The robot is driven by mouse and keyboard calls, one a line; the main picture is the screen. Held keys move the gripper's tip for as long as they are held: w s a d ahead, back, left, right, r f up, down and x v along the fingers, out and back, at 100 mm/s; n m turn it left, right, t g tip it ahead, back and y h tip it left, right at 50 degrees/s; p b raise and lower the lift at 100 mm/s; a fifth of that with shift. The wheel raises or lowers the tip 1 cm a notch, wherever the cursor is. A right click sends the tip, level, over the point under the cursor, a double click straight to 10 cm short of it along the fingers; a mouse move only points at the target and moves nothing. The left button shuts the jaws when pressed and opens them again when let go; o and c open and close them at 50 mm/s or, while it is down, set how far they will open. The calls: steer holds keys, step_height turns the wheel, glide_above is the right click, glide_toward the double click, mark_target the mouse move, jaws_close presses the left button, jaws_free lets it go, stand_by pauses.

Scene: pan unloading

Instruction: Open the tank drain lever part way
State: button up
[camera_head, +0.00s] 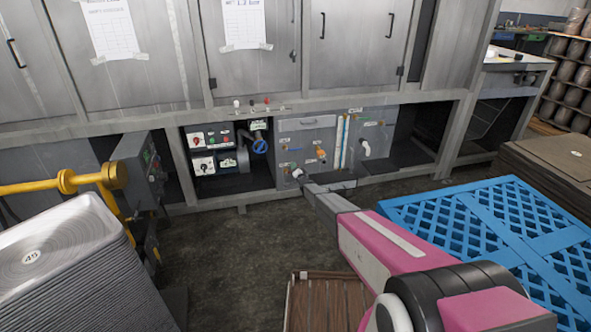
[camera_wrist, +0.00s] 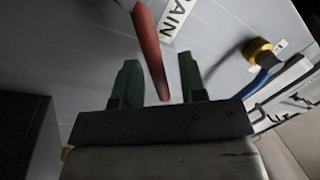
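The drain lever (camera_wrist: 150,55) is a long red handle in the wrist view, running from the top edge down between my fingers. A white label (camera_wrist: 178,18) beside its upper part shows the letters "AIN". My gripper (camera_wrist: 158,66) is open, with one green finger on each side of the lever's lower end and visible gaps on both sides. In the head view my gripper (camera_head: 299,174) is at the low grey tank panel (camera_head: 304,125), left of its middle. The red lever cannot be made out there, behind or beside the gripper.
A valve with a yellow knob (camera_wrist: 257,50) and blue part sits right of my gripper in the wrist view. In the head view, a blue handwheel (camera_head: 260,146) is left of the panel, a blue pallet (camera_head: 480,222) right, and stacked grey trays (camera_head: 70,250) left.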

steer(key=v, duration=1)
steer(key=shift+s, duration=0.4)
steer(key=shift+d, duration=0.2)
steer(key=s+d+r+n+g+h, duration=0.1)
steer(key=s+d+r+g+h, duration=0.3)
steer(key=s+d+r, duration=0.45)
steer(key=s+d+r+g+h, duration=0.45)
steer(key=s+d, duration=0.45)
steer(key=s, duration=0.4)
steer(key=s+d+r+n+g, duration=0.1)
steer(key=s+d+r+g, duration=0.1)
steer(key=s, duration=0.9)
steer(key=s+d+r+n+g, duration=0.1)
steer(key=s+r+g, duration=0.3)
steer(key=s, duration=0.7)
steer(key=s+d+r+n+g, duration=0.2)
steer(key=s+r, duration=0.4)
steer(key=s, duration=0.5)
steer(key=shift+s+d+g, duration=0.2)
steer(key=shift+d+g, duration=0.4)
steer(key=shift+g, duration=0.15)
